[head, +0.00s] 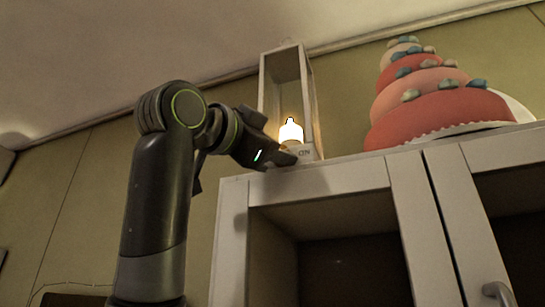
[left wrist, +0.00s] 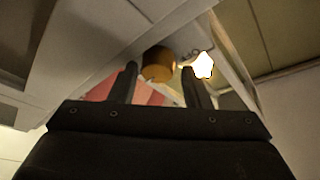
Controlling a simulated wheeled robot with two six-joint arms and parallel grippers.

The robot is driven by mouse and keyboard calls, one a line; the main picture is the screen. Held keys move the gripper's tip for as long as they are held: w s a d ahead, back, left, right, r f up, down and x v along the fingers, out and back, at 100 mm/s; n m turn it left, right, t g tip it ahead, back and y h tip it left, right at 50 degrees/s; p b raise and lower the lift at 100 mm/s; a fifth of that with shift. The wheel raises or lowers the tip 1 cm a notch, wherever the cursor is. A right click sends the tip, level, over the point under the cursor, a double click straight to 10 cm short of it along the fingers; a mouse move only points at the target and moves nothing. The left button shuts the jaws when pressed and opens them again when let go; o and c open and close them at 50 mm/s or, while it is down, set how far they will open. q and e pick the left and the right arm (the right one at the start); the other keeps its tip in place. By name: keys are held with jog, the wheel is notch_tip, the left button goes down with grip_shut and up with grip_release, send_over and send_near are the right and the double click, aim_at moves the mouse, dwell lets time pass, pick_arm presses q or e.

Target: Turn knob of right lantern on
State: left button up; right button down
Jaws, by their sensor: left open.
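A white open-framed lantern (head: 309,95) stands on top of the white cabinet, and its bulb (head: 291,132) glows brightly. In the left wrist view, a round orange-brown knob (left wrist: 158,63) shows between the tips of my open left gripper (left wrist: 160,70), with a gap on either side. The glowing bulb (left wrist: 204,66) is just right of the knob there. Whether this is the right lantern, I cannot tell. My right gripper is not seen.
The wall is plain.

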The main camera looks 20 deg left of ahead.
pick_arm(q)
jog(key=shift+w+d+f, duration=0.1)
jog(key=shift+d+f, duration=0.05)
jog(key=shift+f, duration=0.15)
